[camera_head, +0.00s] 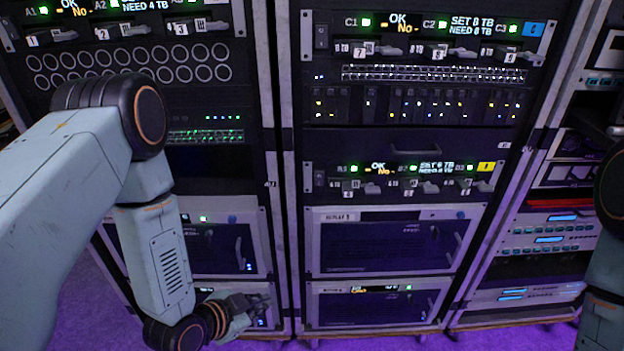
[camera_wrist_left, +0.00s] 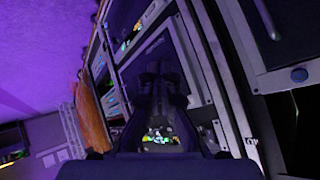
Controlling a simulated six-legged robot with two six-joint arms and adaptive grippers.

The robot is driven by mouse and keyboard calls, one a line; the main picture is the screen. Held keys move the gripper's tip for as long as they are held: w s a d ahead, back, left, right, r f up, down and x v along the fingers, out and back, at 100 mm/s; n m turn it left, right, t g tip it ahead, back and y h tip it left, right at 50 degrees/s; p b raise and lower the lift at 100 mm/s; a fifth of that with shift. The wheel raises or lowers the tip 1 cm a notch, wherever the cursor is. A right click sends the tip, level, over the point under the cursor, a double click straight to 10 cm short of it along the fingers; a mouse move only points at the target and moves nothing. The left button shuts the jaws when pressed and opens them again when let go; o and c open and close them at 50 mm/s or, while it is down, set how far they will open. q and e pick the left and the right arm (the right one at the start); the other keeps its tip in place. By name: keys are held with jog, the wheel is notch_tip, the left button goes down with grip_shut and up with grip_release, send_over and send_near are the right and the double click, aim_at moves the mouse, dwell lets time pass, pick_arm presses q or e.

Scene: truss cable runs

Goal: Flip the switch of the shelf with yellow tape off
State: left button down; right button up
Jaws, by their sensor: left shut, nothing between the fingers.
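The shelf with yellow tape (camera_head: 400,181) is in the middle rack in the head view, about halfway down. Its yellow tape (camera_head: 486,167) is at its right end, and a small dark switch (camera_head: 320,178) sits at its left end. The switch's position is too small to tell. My left gripper (camera_head: 260,303) is low, in front of the bottom of the left rack, below and left of that shelf and apart from the switch. It is shut and empty. Its dark fingers also show in the left wrist view (camera_wrist_left: 163,78). My right gripper is out of view.
A similar shelf with blue tape (camera_head: 534,29) is higher in the middle rack, with its own switch (camera_head: 321,37) at the left. Grey units with handles (camera_head: 385,240) fill the rack below. Another rack (camera_head: 550,240) stands at the right. The purple floor (camera_head: 400,341) lies in front.

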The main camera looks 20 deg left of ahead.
pick_arm(q)
jog(key=w+d+r+m+t+h, duration=0.1)
jog(key=w+r+m+t+h, duration=0.2)
jog(key=r+m, duration=0.4)
jog(key=w+r+m+t+h, duration=0.2)
jog(key=w+r+m+t, duration=0.2)
jog(key=r+m, duration=0.4)
jog(key=shift+w+d+r+m+h, duration=0.15)
jog(key=shift+w+d+m+h, duration=0.25)
jog(key=shift+w+m, duration=0.15)
jog(key=b, duration=0.2)
send_near(324, 176)
jog(key=d+x, duration=0.1)
jog(key=x, duration=0.4)
jog(key=shift+w+a, duration=0.3)
jog(key=shift+w, duration=0.1)
